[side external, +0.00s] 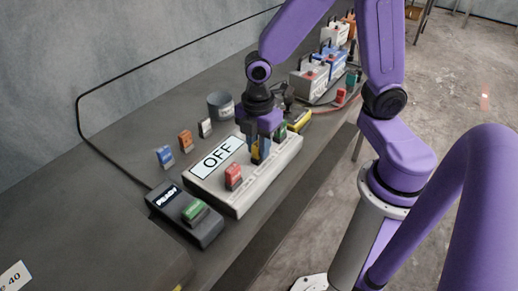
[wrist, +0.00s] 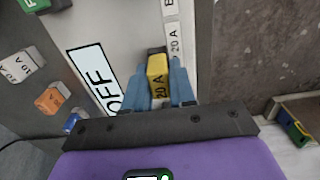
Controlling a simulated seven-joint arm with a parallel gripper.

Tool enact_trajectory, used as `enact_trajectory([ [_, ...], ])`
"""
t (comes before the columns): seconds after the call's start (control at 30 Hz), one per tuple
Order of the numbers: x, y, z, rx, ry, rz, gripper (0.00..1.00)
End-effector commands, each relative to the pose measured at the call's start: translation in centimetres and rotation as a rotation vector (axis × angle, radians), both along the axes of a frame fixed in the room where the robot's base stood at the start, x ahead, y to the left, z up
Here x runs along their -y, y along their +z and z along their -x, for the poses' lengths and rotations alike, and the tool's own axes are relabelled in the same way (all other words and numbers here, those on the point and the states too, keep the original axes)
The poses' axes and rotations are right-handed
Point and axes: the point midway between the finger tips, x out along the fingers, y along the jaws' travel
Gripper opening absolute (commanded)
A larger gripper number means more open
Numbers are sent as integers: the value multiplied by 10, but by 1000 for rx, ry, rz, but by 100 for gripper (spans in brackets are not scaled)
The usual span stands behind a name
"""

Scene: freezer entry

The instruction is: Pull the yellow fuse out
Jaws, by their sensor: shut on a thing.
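The yellow fuse (wrist: 157,76), marked 20 A, sits between the blue fingers of my gripper (wrist: 168,90) in the wrist view. My gripper is shut on it. In the side view my gripper (side external: 260,150) points down over the light grey fuse block (side external: 222,193), and only a little of the yellow fuse shows between the fingers. I cannot tell whether its lower end is still seated in the block. The block carries a display reading OFF (side external: 217,157), a red fuse (side external: 234,176) and a green fuse (side external: 281,131) close beside my gripper.
A dark tester reading READY (side external: 170,197) holds a green fuse (side external: 193,210) in front of the block. Loose blue (side external: 165,156), orange (side external: 186,141) and white (side external: 205,127) fuses stand behind it. A grey cup (side external: 220,105) and several battery boxes (side external: 309,78) are farther back.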

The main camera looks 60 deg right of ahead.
Motion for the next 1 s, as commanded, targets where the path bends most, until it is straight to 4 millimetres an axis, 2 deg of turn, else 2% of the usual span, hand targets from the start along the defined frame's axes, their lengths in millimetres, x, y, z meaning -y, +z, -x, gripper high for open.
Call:
enact_trajectory([
  [1.0, 0, 5, 0, 1, 1, -1, 0],
])
